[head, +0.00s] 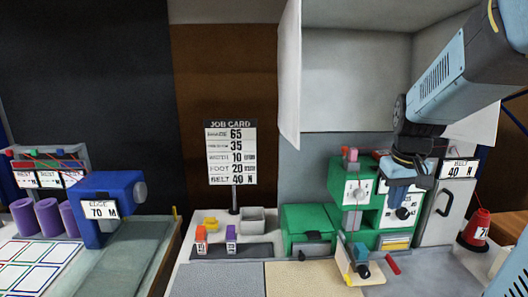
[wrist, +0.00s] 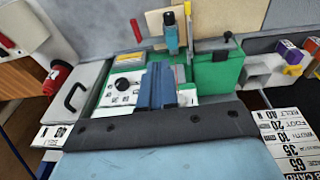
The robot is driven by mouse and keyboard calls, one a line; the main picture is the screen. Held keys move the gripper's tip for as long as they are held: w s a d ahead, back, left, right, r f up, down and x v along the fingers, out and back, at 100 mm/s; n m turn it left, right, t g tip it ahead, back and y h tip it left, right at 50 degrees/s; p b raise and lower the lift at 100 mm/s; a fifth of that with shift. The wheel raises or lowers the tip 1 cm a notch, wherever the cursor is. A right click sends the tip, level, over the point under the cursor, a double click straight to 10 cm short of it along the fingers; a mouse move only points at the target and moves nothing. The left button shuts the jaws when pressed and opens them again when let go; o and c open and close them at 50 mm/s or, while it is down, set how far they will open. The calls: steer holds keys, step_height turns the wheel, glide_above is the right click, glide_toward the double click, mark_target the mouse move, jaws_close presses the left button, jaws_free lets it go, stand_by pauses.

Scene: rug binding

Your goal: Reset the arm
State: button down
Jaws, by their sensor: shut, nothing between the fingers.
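My gripper (head: 400,183) hangs at the end of my arm, which reaches in from the upper right in the head view. In the wrist view my gripper's blue fingers (wrist: 156,88) are together with nothing between them. It is in front of the green machine (head: 360,192), overlapping its upper right part in the head view; I cannot tell the exact gap. In the wrist view the machine's white panel with a black dial (wrist: 122,84) shows beside the fingers.
A job card (head: 231,155) stands on a post left of the green box (head: 307,230). A blue machine (head: 108,205) and purple rolls (head: 47,217) are at left. A red cone (head: 477,230) stands at right. A small blue-handled tool (head: 361,259) is before the machine.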

steer(key=s+a+r+t, duration=0.2)
steer(key=s+a, duration=0.1)
steer(key=s, duration=0.2)
steer(key=s+a+r+t, duration=0.1)
steer(key=s+a+r, duration=0.2)
steer(key=s, duration=0.3)
steer(key=shift+s+a+r+t+y, duration=0.15)
steer(key=shift+a+r+t+y, duration=0.2)
steer(key=shift+a, duration=0.25)
